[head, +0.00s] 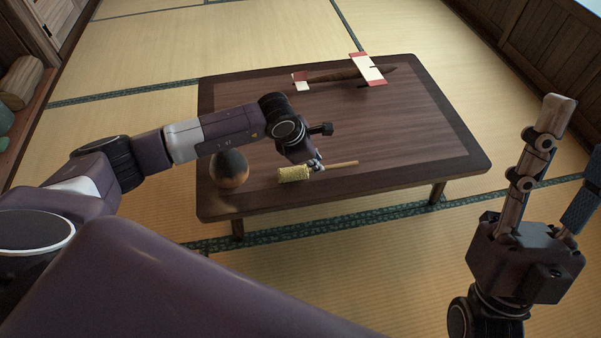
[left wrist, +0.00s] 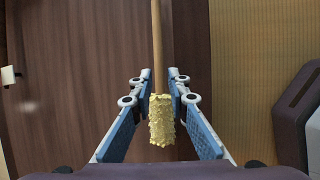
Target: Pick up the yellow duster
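The yellow duster (head: 294,174) lies near the front edge of the dark wooden table, its thin handle pointing right. My left gripper (head: 317,165) is over it, pointing down, with the fingertips by the join of yellow head and handle. In the left wrist view, the duster (left wrist: 161,122) runs between the two blue-padded fingers of my left gripper (left wrist: 160,78). The fingers stand either side, with a narrow gap seeming to show beside the handle. My right gripper (head: 576,140) is open and empty, off the table at the right, partly cut by the frame edge.
The low table (head: 430,130) has a dark round vase-like object (head: 231,170) left of the duster, close to my left arm. A toy plane (head: 345,75) with red and cream parts lies at the back. The table's right side is bare. Tatami floor (head: 140,65) surrounds it.

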